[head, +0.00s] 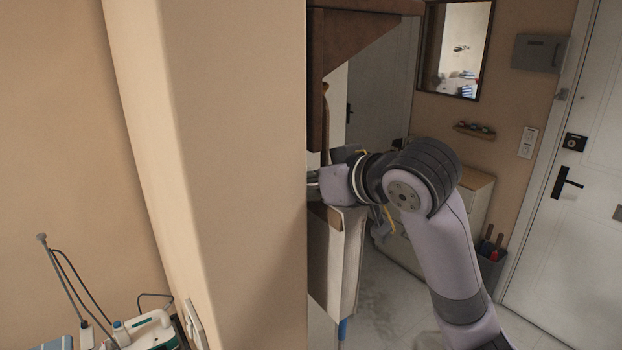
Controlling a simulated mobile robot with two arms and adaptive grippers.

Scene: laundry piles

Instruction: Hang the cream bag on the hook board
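My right arm comes in from the lower right and its gripper (318,184) reaches to the edge of the wall corner. The wall hides part of the fingers, so I cannot tell whether they are open or shut. A cream, bag-like thing (345,262) with a brown patch at its top hangs upright just below the gripper. It looks like the cream bag, but whether the gripper holds it is hidden. A dark brown wooden board (315,105) shows above, mostly behind the corner; it may be the hook board. No hooks are clear. My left gripper is not in view.
A beige wall corner (225,170) fills the middle left. A wooden shelf bracket (350,38) juts out above my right arm. Behind are a cabinet (476,200), a mirror (457,45) and a white door (562,230). An appliance (150,330) stands at lower left.

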